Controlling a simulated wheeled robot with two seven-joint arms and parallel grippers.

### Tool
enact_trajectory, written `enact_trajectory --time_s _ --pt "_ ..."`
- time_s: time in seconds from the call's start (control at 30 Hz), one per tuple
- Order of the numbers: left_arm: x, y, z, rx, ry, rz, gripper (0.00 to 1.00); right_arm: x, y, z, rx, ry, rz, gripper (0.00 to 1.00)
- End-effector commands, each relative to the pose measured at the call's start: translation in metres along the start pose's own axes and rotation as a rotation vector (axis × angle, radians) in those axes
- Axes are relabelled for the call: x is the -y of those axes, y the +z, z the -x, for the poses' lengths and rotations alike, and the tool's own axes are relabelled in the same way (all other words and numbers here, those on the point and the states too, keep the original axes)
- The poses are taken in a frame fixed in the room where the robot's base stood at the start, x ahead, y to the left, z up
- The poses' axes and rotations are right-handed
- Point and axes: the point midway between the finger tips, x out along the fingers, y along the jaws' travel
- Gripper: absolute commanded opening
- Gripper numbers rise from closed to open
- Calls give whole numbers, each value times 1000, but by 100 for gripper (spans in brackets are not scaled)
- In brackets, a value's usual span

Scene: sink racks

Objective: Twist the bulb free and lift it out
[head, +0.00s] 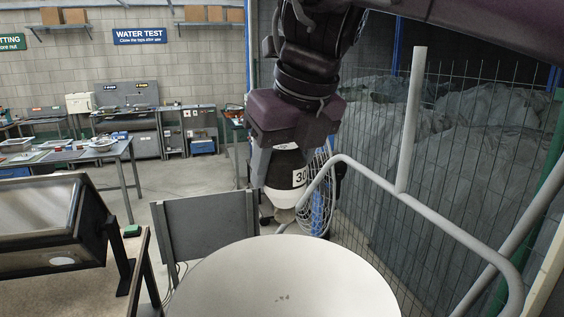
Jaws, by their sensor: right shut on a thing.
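My right gripper (285,158) hangs down from the top centre, fingers pointing down. The bulb is upright and narrows downward to a small tan end (284,214). This end shows just above the far rim of a large white round surface (285,285). I cannot tell whether the end touches anything. No socket can be made out clearly. My left gripper is not in view.
A grey tubular rail (440,225) curves close on the right, with a wire mesh fence (470,125) behind it. A grey panel (208,238) stands left of the bulb. A dark-framed box (45,225) is at the left. Workbenches (70,152) stand farther back.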

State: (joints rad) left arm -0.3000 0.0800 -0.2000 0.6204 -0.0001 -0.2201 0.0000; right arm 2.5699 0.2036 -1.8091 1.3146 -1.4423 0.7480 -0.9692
Motion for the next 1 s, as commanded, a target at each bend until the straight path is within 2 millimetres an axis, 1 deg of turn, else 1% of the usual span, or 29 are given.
enact_trajectory --time_s 0.03,0.2,0.27,1.0 --pt "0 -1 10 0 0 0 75 0 4 8 0 1 0 26" --pt "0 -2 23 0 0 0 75 0 8 20 0 2 0 26" --pt "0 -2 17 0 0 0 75 0 9 20 1 -2 0 26" --pt "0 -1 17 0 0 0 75 0 31 74 -2 -3 -2 26"
